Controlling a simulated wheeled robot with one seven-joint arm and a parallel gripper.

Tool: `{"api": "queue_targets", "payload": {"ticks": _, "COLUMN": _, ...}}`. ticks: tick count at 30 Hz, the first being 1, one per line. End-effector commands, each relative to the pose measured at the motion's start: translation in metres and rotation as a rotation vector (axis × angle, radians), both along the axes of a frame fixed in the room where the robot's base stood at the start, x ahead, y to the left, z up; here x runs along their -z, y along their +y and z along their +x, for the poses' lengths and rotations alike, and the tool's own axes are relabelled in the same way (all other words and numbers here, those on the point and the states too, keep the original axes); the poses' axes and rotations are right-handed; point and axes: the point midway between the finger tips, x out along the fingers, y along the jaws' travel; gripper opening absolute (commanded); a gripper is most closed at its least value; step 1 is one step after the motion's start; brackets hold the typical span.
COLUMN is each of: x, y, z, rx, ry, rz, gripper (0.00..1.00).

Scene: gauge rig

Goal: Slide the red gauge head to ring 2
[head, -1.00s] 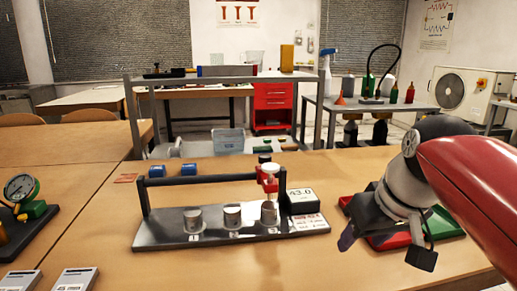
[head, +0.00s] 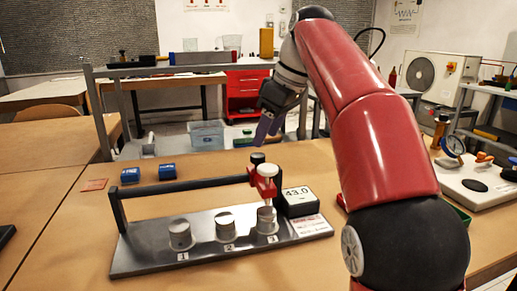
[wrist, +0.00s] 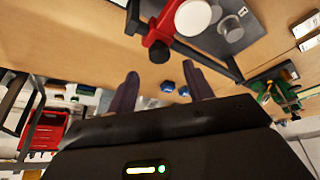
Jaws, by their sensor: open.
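The red gauge head (head: 262,182) sits on the dark rail (head: 180,190) at its right end, over ring 3. It has a white cap in front and a black knob behind. In the wrist view the red head (wrist: 158,38) is just beyond the fingertips. Rings 1 (head: 180,236), 2 (head: 226,226) and 3 (head: 267,220) stand on the metal base, each with a grey cylinder. My gripper (head: 268,128) is open and empty, above and behind the gauge head, apart from it.
A display box (head: 299,202) reading 43.0 stands right of the head. Two blue blocks (head: 168,171) lie behind the rail, beside a flat red tag (head: 94,185). A white board with a gauge (head: 478,185) is at the right. The table left of the rig is mostly clear.

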Motion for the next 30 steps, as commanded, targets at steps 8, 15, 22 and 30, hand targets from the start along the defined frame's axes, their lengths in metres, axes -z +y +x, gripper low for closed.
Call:
{"api": "queue_targets", "payload": {"ticks": 8, "x": 0.042, "y": 0.015, "z": 0.007, "rx": 0.001, "ry": 0.002, "rz": 0.0, "gripper": 0.51}}
{"api": "queue_targets", "payload": {"ticks": 15, "x": 0.051, "y": 0.018, "z": 0.01, "rx": 0.002, "ry": 0.0, "rz": 0.0, "gripper": 0.51}}
{"api": "queue_targets", "payload": {"ticks": 22, "x": 0.051, "y": 0.018, "z": 0.01, "rx": 0.003, "ry": -0.001, "rz": 0.0, "gripper": 0.46}}
{"api": "queue_targets", "payload": {"ticks": 30, "x": 0.051, "y": 0.018, "z": 0.01, "rx": 0.002, "ry": -0.001, "rz": 0.001, "gripper": 0.11}}
